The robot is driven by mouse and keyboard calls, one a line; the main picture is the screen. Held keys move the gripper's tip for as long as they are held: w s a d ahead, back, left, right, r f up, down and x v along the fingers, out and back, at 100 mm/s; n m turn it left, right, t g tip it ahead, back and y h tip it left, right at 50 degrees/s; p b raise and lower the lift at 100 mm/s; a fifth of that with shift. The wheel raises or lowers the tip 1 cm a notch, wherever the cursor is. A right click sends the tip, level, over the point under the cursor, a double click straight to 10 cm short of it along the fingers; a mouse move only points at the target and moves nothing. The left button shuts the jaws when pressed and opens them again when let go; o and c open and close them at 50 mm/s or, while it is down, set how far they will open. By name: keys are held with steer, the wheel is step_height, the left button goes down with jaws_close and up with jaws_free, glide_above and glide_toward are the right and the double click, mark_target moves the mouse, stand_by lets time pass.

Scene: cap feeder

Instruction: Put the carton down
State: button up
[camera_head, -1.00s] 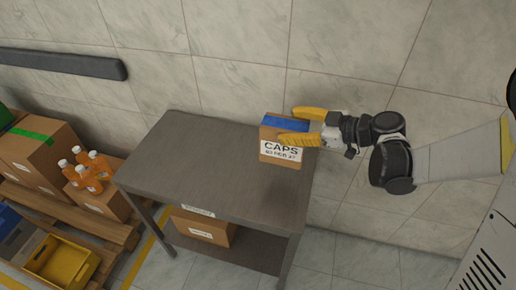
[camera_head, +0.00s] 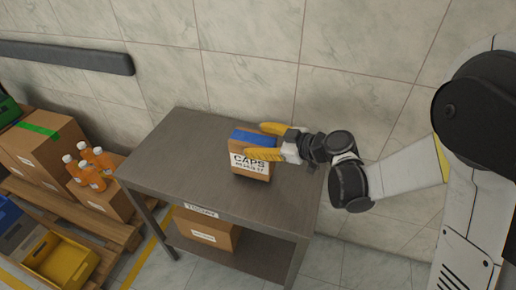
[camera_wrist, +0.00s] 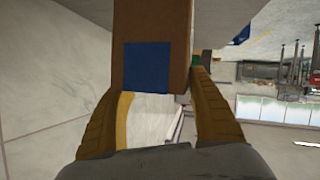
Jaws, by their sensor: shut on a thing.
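The carton (camera_head: 248,161) is a small brown box with a blue strip on top and a white label reading CAPS. It is at the right half of the grey table (camera_head: 180,150), slightly tilted in the head view. My gripper (camera_head: 265,141) has its yellow fingers shut on the carton from the right side. I cannot tell whether the carton's bottom touches the tabletop.
Another carton (camera_head: 208,230) sits on the table's lower shelf. Orange bottles (camera_head: 90,165), brown boxes (camera_head: 40,145) and a yellow crate (camera_head: 62,262) stand at the left. The wall is behind the table. The tabletop's left part is clear.

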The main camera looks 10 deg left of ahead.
step_height(320, 180, down, 2)
steer(key=shift+w+f+b, duration=0.1)
steer(key=shift+f+b, duration=0.05)
steer(key=shift+b, duration=0.2)
steer(key=o, duration=1.4)
